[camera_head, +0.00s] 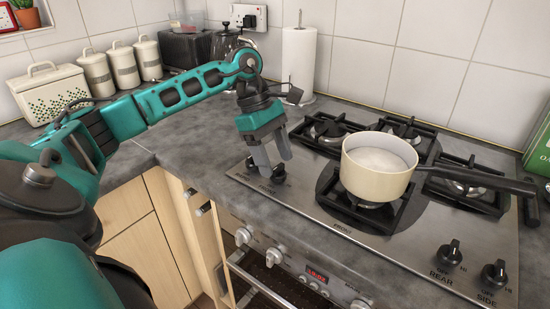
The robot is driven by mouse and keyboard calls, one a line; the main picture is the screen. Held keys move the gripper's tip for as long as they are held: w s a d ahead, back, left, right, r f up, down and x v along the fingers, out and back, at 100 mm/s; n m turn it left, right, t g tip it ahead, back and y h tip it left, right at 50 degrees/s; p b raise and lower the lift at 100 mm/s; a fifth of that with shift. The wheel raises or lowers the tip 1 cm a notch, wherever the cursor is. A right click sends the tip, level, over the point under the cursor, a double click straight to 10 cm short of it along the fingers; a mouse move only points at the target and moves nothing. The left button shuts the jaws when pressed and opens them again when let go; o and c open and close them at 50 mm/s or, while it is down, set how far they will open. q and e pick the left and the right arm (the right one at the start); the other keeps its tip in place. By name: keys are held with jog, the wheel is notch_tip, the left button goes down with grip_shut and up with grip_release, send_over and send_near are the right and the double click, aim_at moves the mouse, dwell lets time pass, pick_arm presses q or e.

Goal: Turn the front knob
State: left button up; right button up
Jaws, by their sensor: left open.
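My left gripper (272,163) is open and points down over the left front corner of the steel hob (300,209). Its fingertips are right at a black knob (279,173); whether they touch it I cannot tell. The word FRONT is printed near the hob's front edge, to the right of these knobs. At the right end are the REAR knob (449,253) and the SIDE knob (494,274). My right gripper is not in view.
A cream saucepan (376,176) sits on the front burner, its dark handle reaching right. A paper towel roll (299,62) and a glass kettle (228,42) stand behind my left arm. Oven knobs (275,256) line the front below. The counter left of the hob is clear.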

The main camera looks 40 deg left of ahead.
pick_arm(q)
jog(key=shift+d+f, duration=0.1)
jog(key=shift+f, duration=0.2)
jog(key=shift+c, duration=0.5)
